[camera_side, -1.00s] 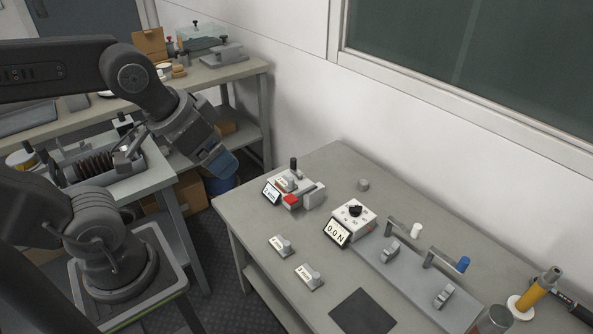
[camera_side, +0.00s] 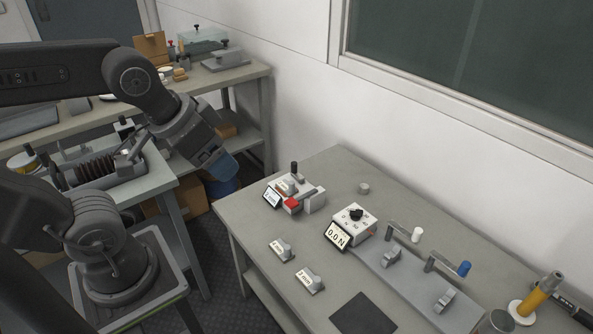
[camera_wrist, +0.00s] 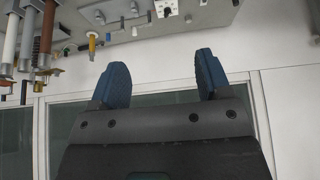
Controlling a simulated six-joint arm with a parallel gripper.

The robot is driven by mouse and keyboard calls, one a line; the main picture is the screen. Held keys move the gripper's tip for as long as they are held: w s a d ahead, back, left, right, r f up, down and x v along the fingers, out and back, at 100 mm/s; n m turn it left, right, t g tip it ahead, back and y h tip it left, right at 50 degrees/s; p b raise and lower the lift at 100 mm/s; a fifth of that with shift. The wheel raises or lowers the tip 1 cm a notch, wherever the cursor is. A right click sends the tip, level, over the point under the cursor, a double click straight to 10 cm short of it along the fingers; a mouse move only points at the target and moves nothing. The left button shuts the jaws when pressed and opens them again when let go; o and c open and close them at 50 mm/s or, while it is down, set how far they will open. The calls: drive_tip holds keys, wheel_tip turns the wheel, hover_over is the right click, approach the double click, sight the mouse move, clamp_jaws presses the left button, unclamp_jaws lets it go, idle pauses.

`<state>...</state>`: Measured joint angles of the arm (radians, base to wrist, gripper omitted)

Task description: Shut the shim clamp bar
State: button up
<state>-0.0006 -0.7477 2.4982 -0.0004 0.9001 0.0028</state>
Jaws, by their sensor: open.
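A small white and grey shim clamp device (camera_side: 293,193) stands near the back left of the front table. It has a small tilted display (camera_side: 272,198), a red part (camera_side: 292,204) and an upright black-topped handle (camera_side: 294,168). A dark bar (camera_side: 308,193) lies along its right side by a grey block; I cannot tell how far the bar is shut. My gripper (camera_side: 218,162) hangs in the air left of the table, well apart from the device. In the wrist view its two blue fingers (camera_wrist: 160,75) stand apart with nothing between them.
Two small labelled shim blocks (camera_side: 282,250) (camera_side: 311,281) lie in front of the device. A force-reading box (camera_side: 352,224) showing 0.0 N, levers with white and blue knobs (camera_side: 464,268), and a yellow-handled tool (camera_side: 539,296) stand to the right. A dark mat (camera_side: 363,315) lies in front.

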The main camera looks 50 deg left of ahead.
drive_tip(key=w+a, duration=0.1)
drive_tip(key=w, duration=0.3)
drive_tip(key=w+a+r+m, duration=0.1)
drive_tip(key=w, duration=0.3)
drive_tip(key=w+a+r+m+g, duration=0.1)
drive_tip(key=w+a, duration=0.1)
drive_tip(key=w, duration=0.2)
drive_tip(key=shift+w+r, duration=0.1)
drive_tip(key=shift+r, duration=0.15)
drive_tip(key=c, duration=0.4)
drive_tip(key=shift+o, duration=0.2)
drive_tip(key=m+g+h, duration=0.1)
drive_tip(key=m+h, duration=0.2)
drive_tip(key=m, duration=0.4)
hover_over(293, 163)
drive_tip(key=s+a, duration=0.3)
drive_tip(key=a, duration=0.1)
wheel_tip(293, 163, down, 28)
drive_tip(key=x, duration=1.3)
drive_tip(key=shift+s+d+f, duration=0.2)
drive_tip(key=shift+s+d, duration=0.1)
drive_tip(key=shift+d, duration=0.15)
drive_tip(key=shift+c, duration=0.4)
drive_tip(key=c, duration=0.8)
